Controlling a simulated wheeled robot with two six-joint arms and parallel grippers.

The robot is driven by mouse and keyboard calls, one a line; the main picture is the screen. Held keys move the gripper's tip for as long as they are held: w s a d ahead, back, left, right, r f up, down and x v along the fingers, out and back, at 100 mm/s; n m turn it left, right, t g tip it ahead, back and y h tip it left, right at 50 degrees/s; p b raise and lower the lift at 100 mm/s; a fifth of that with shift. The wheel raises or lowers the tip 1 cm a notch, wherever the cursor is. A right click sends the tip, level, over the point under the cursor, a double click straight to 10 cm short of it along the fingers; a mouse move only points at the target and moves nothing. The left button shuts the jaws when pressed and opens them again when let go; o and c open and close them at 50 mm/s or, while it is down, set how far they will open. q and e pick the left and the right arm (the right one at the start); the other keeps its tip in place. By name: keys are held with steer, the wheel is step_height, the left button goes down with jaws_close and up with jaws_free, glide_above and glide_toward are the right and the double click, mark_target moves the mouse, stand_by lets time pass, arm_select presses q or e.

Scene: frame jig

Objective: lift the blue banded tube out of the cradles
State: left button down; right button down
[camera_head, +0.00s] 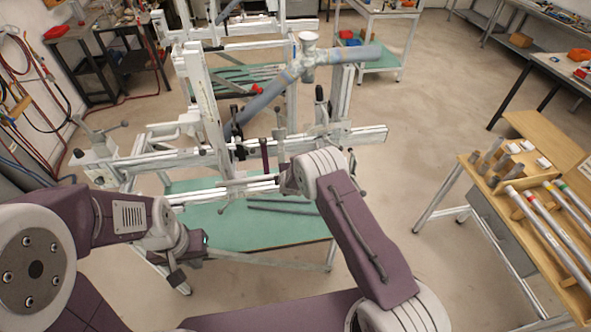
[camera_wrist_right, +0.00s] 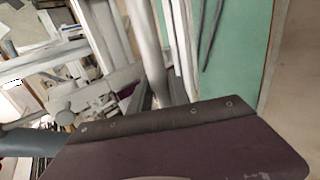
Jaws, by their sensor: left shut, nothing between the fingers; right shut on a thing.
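A pale grey tube (camera_head: 235,182) lies along the front rails of the frame jig, running left from my right gripper (camera_head: 284,182). In the right wrist view the same grey tube (camera_wrist_right: 146,50) runs up and away from the gripper. My right gripper is shut on it; the fingers are mostly hidden behind the wrist. No blue band shows on the visible part, and I cannot tell whether the tube is clear of the cradles. My left gripper (camera_head: 190,258) is shut and empty, lower left, in front of the teal shelf and apart from the tube.
The frame jig (camera_head: 350,135) stands ahead, with a thick blue-grey tube (camera_head: 268,96) slanting across it. Below is the teal shelf (camera_head: 270,232) with dark bars. A wooden bench (camera_head: 540,125) at right holds tubes with red, yellow and green bands. Floor between is clear.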

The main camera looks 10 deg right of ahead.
steer(key=s+p, duration=0.2)
steer(key=s, duration=0.5)
steer(key=shift+s+r+p, duration=0.15)
steer(key=shift+p, duration=0.15)
step_height(320, 180, up, 10)
steer(key=p, duration=0.7)
stand_by(0.4)
